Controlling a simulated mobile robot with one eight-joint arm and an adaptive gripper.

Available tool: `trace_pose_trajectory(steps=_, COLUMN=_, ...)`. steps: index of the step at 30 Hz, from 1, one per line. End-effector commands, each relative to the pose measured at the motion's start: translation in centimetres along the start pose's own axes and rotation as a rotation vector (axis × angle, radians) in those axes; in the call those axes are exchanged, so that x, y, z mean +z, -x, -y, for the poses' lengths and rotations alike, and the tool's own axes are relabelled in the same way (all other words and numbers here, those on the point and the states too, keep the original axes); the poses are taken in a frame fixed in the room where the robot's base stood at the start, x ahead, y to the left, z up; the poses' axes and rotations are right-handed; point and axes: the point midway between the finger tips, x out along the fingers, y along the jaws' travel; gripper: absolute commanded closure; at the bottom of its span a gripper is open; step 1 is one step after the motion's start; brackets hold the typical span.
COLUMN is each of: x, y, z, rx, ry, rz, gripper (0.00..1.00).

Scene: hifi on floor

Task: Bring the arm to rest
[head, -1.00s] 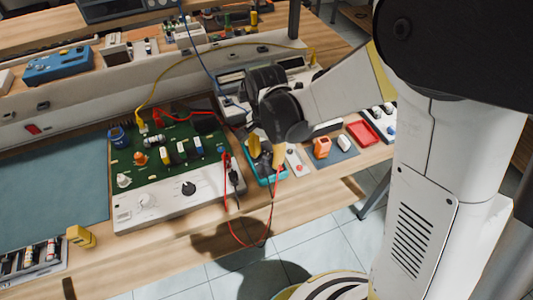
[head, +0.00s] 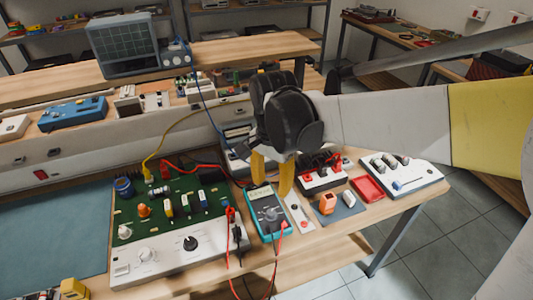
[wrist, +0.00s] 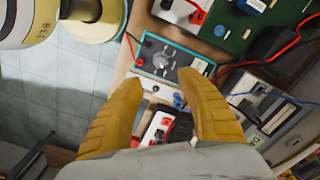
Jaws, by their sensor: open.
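My gripper (head: 272,175) hangs over the front right part of the workbench in the head view, with its yellow fingers pointing down. The wrist view shows the two yellow fingers of my gripper (wrist: 163,100) spread apart with nothing between them. Beyond the fingertips is a teal-edged multimeter (head: 262,208), which also shows in the wrist view (wrist: 180,62). In the head view one finger overlaps the meter's top; whether it touches cannot be told. My arm reaches in from the right.
A green circuit board (head: 180,205) with red and yellow leads lies left of the meter. A red tray (head: 367,188) and a white switch panel (head: 400,174) lie to the right. An oscilloscope (head: 126,46) stands on the back shelf. Tiled floor (head: 440,240) is clear at right.

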Motion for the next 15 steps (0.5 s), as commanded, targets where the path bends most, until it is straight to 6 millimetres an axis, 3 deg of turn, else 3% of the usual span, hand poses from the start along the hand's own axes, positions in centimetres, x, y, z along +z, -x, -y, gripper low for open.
trace_pose_trajectory(steps=9, x=-0.1, y=0.3, z=-0.4, rx=-0.010, ry=0.013, rz=-0.007, gripper=0.55)
trace_pose_trajectory(steps=11, x=-0.2, y=0.8, z=-1.2, rx=-0.028, ry=0.036, rz=-0.020, gripper=0.55)
trace_pose_trajectory(steps=15, x=-0.7, y=2.7, z=-4.7, rx=-0.106, ry=0.151, rz=-0.092, gripper=0.55)
